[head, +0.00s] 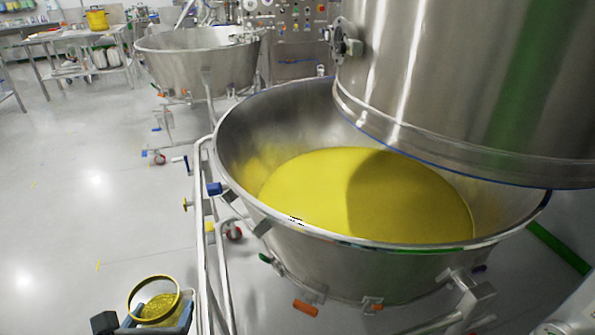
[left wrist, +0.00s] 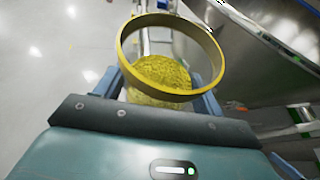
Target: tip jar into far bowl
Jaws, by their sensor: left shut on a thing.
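A jar with a yellow rim (head: 153,300) and yellow granules inside is at the bottom left of the head view. My left gripper (head: 148,320) is shut on it, with blue-grey fingers on either side. The left wrist view shows the jar (left wrist: 158,92) mouth up between the fingers (left wrist: 160,98), with granules below the rim. The far bowl (head: 195,68) is a wide steel bowl on a wheeled frame at the back, well away from the jar. Its floor is hidden by its near wall. My right gripper is not in view.
A near steel bowl (head: 320,262) holding yellow powder (head: 330,190) fills the middle right. A large steel vessel (head: 460,80) hangs over it. Frame rails (head: 203,230) stand right of the jar. A table (head: 75,38) is back left. Open floor (head: 80,190) lies left.

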